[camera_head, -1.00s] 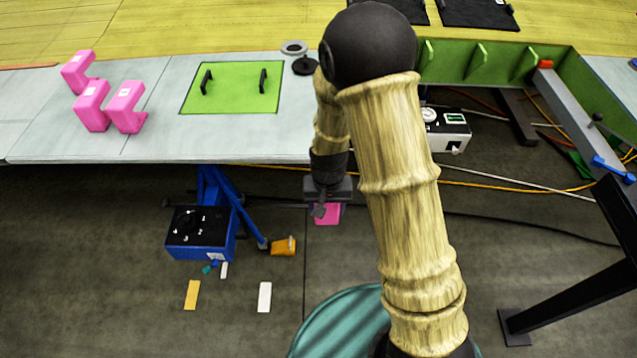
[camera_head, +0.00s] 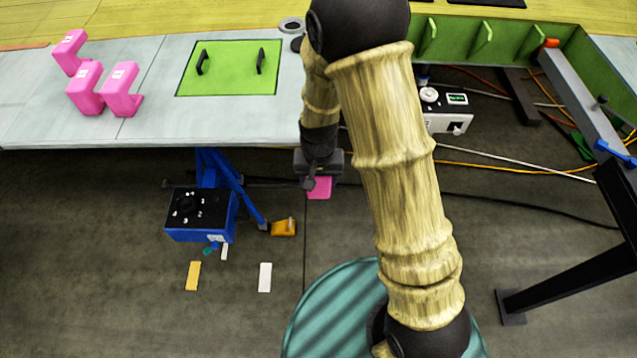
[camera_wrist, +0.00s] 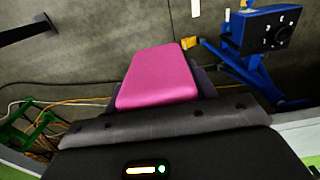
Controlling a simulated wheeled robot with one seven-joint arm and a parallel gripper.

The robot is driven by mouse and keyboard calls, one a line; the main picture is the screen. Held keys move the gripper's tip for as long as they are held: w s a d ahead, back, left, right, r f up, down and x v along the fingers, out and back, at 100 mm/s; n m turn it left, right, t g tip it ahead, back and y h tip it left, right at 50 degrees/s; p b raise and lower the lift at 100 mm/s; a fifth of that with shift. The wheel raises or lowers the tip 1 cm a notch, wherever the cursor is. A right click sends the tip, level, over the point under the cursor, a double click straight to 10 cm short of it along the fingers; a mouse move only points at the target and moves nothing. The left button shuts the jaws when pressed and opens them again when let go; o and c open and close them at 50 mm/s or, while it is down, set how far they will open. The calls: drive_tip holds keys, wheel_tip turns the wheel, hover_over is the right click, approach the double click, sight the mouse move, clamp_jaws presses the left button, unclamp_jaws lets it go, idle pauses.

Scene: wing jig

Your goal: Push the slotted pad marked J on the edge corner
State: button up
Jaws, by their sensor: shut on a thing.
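My gripper (camera_head: 318,183) hangs in front of the near edge of the pale wing panel (camera_head: 60,125), a little below its top. It is shut on a pink pad (camera_head: 320,189). The pad also shows in the wrist view (camera_wrist: 160,77), where its broad face fills the middle. Its slot and any letter on it are hidden. More pink slotted pads stand on the left of the panel: one at the back (camera_head: 70,50), one in front (camera_head: 86,90) and one beside it (camera_head: 121,92).
A green plate (camera_head: 230,68) with two black handles lies on the panel. A blue stand (camera_head: 200,215) is below the edge at left. A white instrument box (camera_head: 446,112) stands right of my arm. Green ribbed framing (camera_head: 480,40) is at back right.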

drive_tip(key=shift+w+d, duration=0.15)
drive_tip(key=shift+w, duration=2)
drive_tip(key=w+p, duration=0.1)
drive_tip(key=w, duration=0.5)
drive_tip(key=shift+w+d+f, duration=0.15)
drive_tip(key=shift+w+f, duration=0.05)
drive_tip(key=shift+w, duration=0.1)
idle(2.1)
drive_tip(key=o, duration=1.1)
drive_tip(key=shift+w, duration=0.1)
drive_tip(key=shift+o, duration=0.2)
wheel_tip(320, 180, up, 17)
drive_tip(key=b, duration=0.4)
drive_tip(key=shift+r, duration=0.15)
drive_tip(key=shift+s+d, duration=0.1)
drive_tip(key=shift+s, duration=0.1)
